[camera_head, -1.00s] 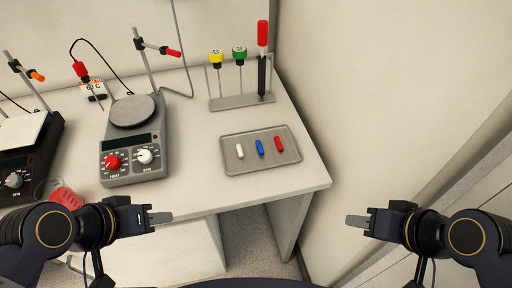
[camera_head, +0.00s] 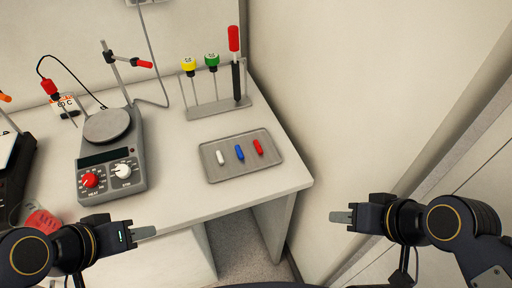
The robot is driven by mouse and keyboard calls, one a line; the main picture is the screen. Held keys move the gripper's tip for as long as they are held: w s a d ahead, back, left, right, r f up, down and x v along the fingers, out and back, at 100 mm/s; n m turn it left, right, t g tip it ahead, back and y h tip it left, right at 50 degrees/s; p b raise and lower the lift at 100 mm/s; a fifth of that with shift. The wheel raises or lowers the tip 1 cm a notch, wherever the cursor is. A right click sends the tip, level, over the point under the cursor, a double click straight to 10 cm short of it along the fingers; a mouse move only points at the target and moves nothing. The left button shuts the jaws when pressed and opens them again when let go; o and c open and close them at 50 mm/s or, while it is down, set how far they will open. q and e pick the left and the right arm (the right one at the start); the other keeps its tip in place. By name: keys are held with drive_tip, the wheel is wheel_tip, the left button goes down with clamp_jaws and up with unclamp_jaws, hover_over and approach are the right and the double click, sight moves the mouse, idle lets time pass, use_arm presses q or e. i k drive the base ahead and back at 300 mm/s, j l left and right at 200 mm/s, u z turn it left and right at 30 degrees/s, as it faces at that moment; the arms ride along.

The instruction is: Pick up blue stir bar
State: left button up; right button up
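A small blue stir bar (camera_head: 240,153) lies on a grey metal tray (camera_head: 213,175) near the right side of the bench. It lies between a white stir bar (camera_head: 220,157) and a red stir bar (camera_head: 258,147). My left gripper (camera_head: 146,233) is at the bench's front edge, left of and nearer than the tray, and holds nothing that I can see. My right gripper (camera_head: 340,217) is off the bench to the right of the tray, with nothing visible at its fingertips. Both are apart from the blue bar. Each shows its fingers edge-on, so their gap cannot be made out.
A hot plate stirrer (camera_head: 110,155) with a clamp stand is left of the tray. A rack (camera_head: 205,112) holding yellow, green and red-topped tools stands behind it. A wall (camera_head: 320,100) borders the bench on the right.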

sight(239, 152)
drive_tip(key=j+u, duration=0.15)
drive_tip(key=j, duration=0.55)
drive_tip(key=i+j+u, duration=0.2)
drive_tip(key=j, duration=0.5)
drive_tip(key=k, duration=0.05)
